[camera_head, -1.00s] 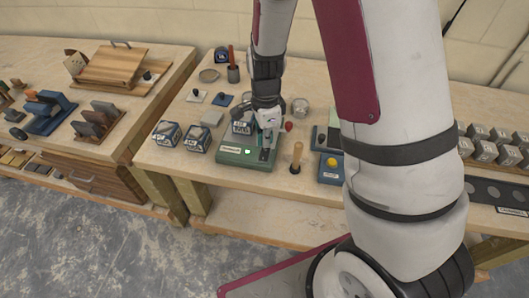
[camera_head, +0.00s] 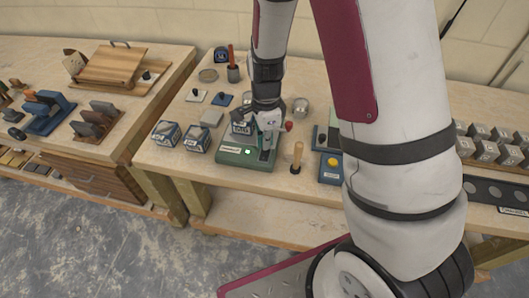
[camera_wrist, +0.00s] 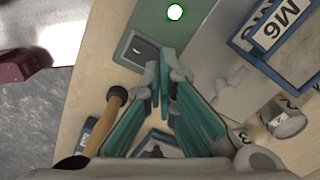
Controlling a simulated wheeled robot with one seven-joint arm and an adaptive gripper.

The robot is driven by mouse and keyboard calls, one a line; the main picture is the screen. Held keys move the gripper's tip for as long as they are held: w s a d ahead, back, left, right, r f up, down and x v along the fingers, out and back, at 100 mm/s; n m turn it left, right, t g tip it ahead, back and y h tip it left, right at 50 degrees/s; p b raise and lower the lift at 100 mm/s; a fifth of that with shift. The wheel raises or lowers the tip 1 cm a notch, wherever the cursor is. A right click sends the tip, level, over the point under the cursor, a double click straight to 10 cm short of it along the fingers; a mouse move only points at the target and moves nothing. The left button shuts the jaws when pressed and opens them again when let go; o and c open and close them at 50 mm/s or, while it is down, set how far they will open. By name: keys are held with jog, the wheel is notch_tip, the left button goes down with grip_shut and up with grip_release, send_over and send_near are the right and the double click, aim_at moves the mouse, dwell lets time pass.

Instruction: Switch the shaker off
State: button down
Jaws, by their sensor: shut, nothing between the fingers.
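The shaker is a green box (camera_head: 236,157) on the middle bench, with a pale label on its front and a small white lamp with a green rim. The lamp looks lit in the wrist view, where the green body (camera_wrist: 150,22) fills the top middle. A dark switch plate (camera_wrist: 140,48) is set in its top near one end. A blue-edged box marked M6 (camera_wrist: 275,25) sits over the shaker's grey plate (camera_wrist: 215,50). My gripper (camera_wrist: 160,72) is shut and empty, its teal fingertips close beside the switch plate. I cannot tell whether they touch. My gripper (camera_head: 266,150) partly hides the switch in the head view.
A wooden-handled tool (camera_head: 297,158) stands right of the shaker, near a blue box with a yellow button (camera_head: 331,165). Two labelled boxes (camera_head: 181,137) stand left. A red knob (camera_head: 288,126) and a round metal tin (camera_head: 300,107) are close behind my gripper.

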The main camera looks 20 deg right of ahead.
jog(key=shift+f+b, duration=0.3)
jog(key=shift+f, duration=0.35)
dwell(0.4)
jog(key=shift+r+p, duration=2.2)
jog(key=shift+r, duration=1.35)
jog(key=s+r+n+t, duration=0.1)
jog(key=s+r+n, duration=0.2)
jog(key=r, duration=0.3)
jog(key=s+a+r+n+t+y, duration=0.1)
jog(key=s+r+n, duration=0.15)
jog(key=r, duration=0.45)
jog(key=s+r+n+t, duration=0.1)
jog(key=s+r+n, duration=0.1)
jog(key=r+n, duration=0.3)
jog(key=s+r+n+t, duration=0.1)
jog(key=s+r+n, duration=0.3)
jog(key=s, duration=0.3)
jog(key=s+d+r+n+t+h, duration=0.1)
jog(key=s+r+n, duration=0.3)
jog(key=s, duration=0.3)
jog(key=shift+r+t, duration=0.3)
jog(key=shift+r, duration=0.5)
